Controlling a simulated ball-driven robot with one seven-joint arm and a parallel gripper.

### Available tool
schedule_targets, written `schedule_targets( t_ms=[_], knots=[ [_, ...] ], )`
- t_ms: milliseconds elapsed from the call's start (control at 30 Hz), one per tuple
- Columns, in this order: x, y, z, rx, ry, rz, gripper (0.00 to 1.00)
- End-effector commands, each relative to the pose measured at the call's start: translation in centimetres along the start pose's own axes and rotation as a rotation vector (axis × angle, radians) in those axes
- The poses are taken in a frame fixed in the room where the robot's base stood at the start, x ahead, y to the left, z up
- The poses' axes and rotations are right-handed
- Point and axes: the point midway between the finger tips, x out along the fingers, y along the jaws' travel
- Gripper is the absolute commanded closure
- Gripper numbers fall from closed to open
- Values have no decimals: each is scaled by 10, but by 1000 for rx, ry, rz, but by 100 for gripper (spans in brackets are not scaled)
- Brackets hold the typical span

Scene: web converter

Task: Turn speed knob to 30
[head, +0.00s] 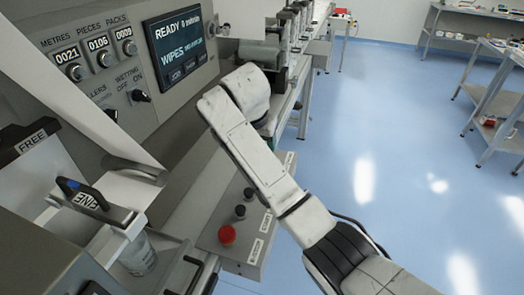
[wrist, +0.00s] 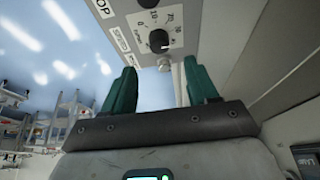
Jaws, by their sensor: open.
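The black speed knob (wrist: 158,39) shows in the wrist view, on a pale panel with a numbered dial around it. The dial figures are small and partly unreadable, and I cannot tell the knob's exact setting. In that picture the knob lies above and between the fingertips, and I see no contact. In the head view my arm hides the gripper, and I cannot make out the speed knob.
The machine's screen (head: 180,45) reads READY with 0 m/min. Counter knobs (head: 104,59) sit left of it. A control box (head: 213,235) with a red button (head: 227,235) and two dark ones stands beside my arm. Blue floor (head: 400,140) is open at right.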

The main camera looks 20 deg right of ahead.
Motion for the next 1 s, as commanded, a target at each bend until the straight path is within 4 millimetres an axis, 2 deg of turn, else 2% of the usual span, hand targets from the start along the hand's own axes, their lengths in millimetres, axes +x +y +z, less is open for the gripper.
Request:
schedule_targets(
  t_ms=[100, 233, 667, 1000],
  knots=[
    [-17, 0, 0, 0, 0, -1, 41],
    [-27, 0, 0, 1, -1, 0, 41],
    [-34, 0, -2, 1, -1, 0, 41],
    [-85, 0, -23, 1, -1, 0, 41]
  ],
)
